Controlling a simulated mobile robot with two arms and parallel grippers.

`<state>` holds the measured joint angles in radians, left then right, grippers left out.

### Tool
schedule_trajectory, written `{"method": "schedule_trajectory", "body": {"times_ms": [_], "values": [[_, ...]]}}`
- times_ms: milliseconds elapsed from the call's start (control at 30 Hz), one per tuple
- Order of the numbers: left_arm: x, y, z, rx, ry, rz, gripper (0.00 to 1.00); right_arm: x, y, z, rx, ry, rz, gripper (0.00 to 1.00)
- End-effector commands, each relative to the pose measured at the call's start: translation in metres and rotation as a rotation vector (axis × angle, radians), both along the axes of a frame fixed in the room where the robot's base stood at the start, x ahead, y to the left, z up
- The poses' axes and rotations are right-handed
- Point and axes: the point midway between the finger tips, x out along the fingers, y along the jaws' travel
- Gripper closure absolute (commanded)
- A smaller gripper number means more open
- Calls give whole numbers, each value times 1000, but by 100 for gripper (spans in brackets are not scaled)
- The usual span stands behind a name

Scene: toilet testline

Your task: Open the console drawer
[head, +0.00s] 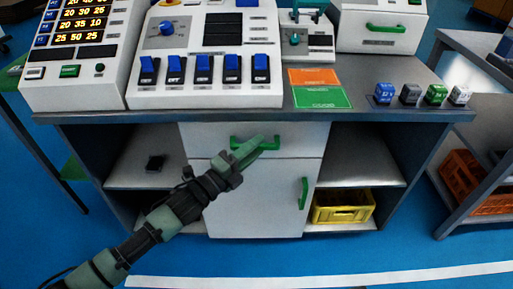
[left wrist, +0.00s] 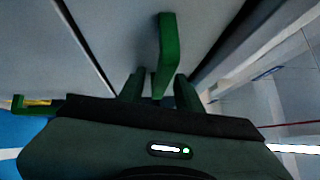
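The console drawer (head: 300,140) is a white front under the worktop, and it looks flush with the cabinet. Its green bar handle (head: 270,145) is partly covered by my left gripper (head: 248,150) in the head view. In the left wrist view the handle (left wrist: 167,45) runs down toward the space between the two fingers of my left gripper (left wrist: 158,90). The fingers stand apart, with a gap beside the handle, so the gripper is open. Whether a finger touches the handle I cannot tell. My right gripper is not in view.
Below the drawer is a white door (head: 255,200) with a green upright handle (head: 303,193). A yellow crate (head: 342,207) sits on the lower right shelf. Switch panels and small coloured blocks (head: 436,94) stand on the worktop.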

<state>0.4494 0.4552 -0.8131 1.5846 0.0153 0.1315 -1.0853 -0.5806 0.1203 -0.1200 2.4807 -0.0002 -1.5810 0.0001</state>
Motion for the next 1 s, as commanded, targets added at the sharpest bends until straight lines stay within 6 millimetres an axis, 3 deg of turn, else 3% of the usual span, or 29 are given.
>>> {"method": "schedule_trajectory", "body": {"times_ms": [367,500,1000], "values": [[6,-6,1,1,1,0,66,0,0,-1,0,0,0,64],[6,-6,1,1,1,0,100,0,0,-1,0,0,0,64],[6,-6,0,1,1,1,100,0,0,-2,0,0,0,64]]}}
